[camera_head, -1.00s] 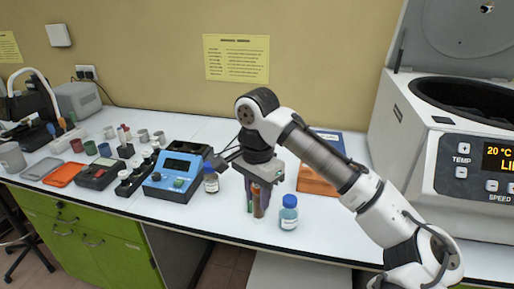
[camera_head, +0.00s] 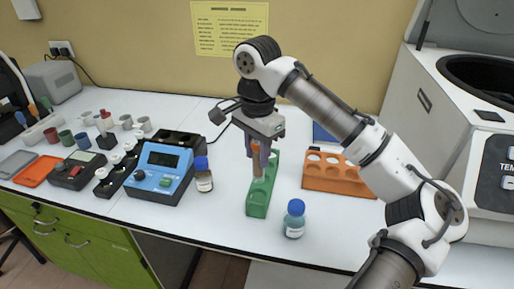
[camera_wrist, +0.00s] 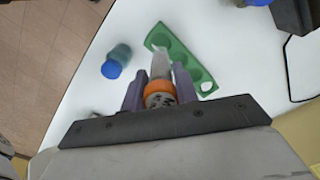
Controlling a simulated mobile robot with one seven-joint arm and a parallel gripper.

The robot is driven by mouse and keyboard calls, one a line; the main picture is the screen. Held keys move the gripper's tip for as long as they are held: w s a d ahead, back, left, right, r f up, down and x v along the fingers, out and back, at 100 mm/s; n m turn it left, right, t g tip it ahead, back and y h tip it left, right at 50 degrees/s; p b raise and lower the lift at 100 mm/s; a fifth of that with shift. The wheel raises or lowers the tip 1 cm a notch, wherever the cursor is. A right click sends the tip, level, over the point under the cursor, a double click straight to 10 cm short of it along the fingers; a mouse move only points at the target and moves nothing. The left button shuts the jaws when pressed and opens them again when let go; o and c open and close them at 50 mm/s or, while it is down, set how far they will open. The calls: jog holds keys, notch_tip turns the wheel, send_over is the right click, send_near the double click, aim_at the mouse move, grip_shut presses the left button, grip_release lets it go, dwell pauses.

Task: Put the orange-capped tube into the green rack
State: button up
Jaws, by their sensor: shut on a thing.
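My gripper (camera_head: 261,155) is shut on the orange-capped tube (camera_head: 256,161) and holds it upright above the green rack (camera_head: 259,206). In the wrist view the orange cap (camera_wrist: 159,89) sits between the two fingers and the clear tube (camera_wrist: 161,62) points away toward the rack. The green rack also shows in the wrist view (camera_wrist: 178,46), with several round holes, beyond and beside the tube. I cannot tell whether the tube's lower end is inside a hole or only above one.
A blue-capped bottle (camera_head: 294,219) stands right of the green rack, and a brown bottle (camera_head: 203,175) stands left of it. An orange rack (camera_head: 338,180) is behind on the right. A blue meter (camera_head: 162,172) is left. A centrifuge (camera_head: 450,120) fills the far right.

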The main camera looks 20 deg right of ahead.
aim_at(257, 179)
notch_tip(257, 179, down, 9)
jog(key=b, duration=0.8)
jog(key=shift+r, duration=0.15)
jog(key=shift+f, duration=0.8)
jog(key=o, duration=1.2)
jog(key=shift+c, duration=0.2)
